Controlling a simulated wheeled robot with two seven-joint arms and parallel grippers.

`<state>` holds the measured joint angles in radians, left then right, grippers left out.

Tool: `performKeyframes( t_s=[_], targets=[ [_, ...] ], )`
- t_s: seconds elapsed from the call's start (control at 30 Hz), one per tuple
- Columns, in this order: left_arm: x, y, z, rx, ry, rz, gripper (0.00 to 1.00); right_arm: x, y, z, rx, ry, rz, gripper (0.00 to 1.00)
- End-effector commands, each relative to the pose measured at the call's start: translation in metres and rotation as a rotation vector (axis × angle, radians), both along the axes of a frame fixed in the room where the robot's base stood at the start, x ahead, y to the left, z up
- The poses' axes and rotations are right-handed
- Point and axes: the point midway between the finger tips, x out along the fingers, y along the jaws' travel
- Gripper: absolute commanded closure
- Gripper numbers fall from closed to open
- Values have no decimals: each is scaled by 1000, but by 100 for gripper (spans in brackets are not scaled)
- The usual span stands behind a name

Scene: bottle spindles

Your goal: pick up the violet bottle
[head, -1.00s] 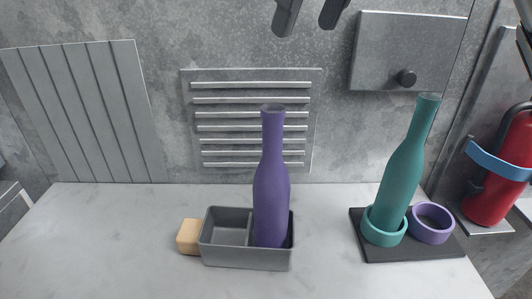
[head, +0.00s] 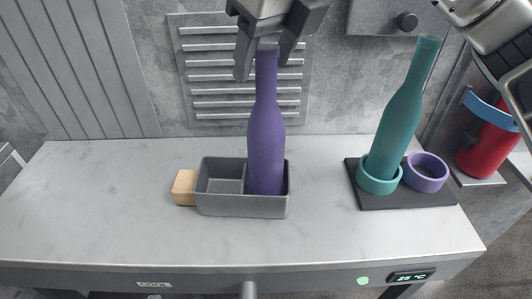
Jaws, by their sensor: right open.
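The violet bottle (head: 266,140) stands upright in the right compartment of a grey two-compartment tray (head: 240,206) with a wooden handle (head: 184,187). My right gripper (head: 262,72) is above the bottle, pointing down, its two fingers apart on either side of the bottle's neck. The fingers look open, and I cannot tell whether either touches the glass. The bottle's lower end is hidden by the tray wall. My left gripper is not in view.
A teal bottle (head: 397,120) leans in a teal ring (head: 379,179) on a dark base (head: 400,201). An empty violet ring (head: 426,173) sits beside it. A red extinguisher (head: 486,148) is at the far right. The left of the table (head: 95,205) is clear.

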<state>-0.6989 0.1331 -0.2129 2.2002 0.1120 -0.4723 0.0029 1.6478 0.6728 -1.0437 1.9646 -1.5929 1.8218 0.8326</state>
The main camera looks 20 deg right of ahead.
Motion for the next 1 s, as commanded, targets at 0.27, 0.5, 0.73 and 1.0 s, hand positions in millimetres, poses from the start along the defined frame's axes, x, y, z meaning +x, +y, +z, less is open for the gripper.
performKeyframes(
  t_s=[0.27,0.5,0.73,1.0],
  targets=[
    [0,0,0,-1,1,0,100,6,2,-15,2,-1,-2,47],
    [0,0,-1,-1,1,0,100,6,2,-15,1,-2,-2,80],
    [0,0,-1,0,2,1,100,6,2,-14,2,-3,-2,100],
    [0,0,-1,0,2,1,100,7,2,-4,3,-5,-3,100]
  ],
)
